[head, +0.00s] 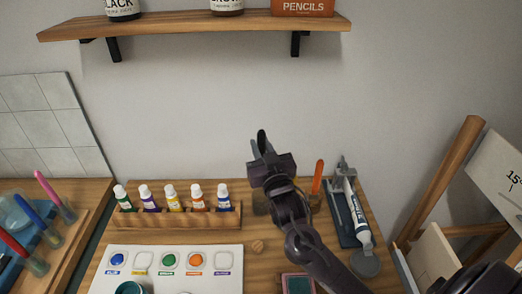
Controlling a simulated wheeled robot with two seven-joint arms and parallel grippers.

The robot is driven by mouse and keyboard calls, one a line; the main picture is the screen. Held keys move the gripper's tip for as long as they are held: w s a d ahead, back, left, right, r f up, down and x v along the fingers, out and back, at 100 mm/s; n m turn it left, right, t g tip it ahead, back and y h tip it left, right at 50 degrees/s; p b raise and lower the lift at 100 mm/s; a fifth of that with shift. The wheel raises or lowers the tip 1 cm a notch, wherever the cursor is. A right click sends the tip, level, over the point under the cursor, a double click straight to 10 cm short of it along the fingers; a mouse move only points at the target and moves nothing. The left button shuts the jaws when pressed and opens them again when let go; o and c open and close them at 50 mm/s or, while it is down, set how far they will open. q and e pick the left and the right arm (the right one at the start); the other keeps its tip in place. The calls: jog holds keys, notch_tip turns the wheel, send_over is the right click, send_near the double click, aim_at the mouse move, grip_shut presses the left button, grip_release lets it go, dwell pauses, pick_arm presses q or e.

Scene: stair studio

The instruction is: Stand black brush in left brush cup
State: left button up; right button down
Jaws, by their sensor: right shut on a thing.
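My right gripper (261,146) is raised in the middle of the view, above the back of the wooden desk. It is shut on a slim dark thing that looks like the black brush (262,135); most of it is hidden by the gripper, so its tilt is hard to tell. My left gripper is not in view.
A wooden rack (180,217) of several paint tubes stands left of the cups, with a white palette (215,266) in front. A dark tray (350,222) with a white-blue tube lies right. A shelf (190,25) hangs above. An easel (440,180) stands right.

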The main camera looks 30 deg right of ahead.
jog(key=shift+f+b, duration=1.8)
jog(key=shift+f, duration=0.45)
notch_tip(320, 180, down, 6)
jog(key=b, duration=0.3)
jog(key=shift+b, duration=0.35)
jog(key=shift+f, duration=0.1)
jog(key=c, duration=1.2)
grip_release()
jog(key=b+v, duration=0.2)
jog(key=v, duration=0.5)
jog(key=shift+s, duration=0.4)
jog(key=shift+a+f, duration=0.1)
jog(key=shift+a, duration=0.05)
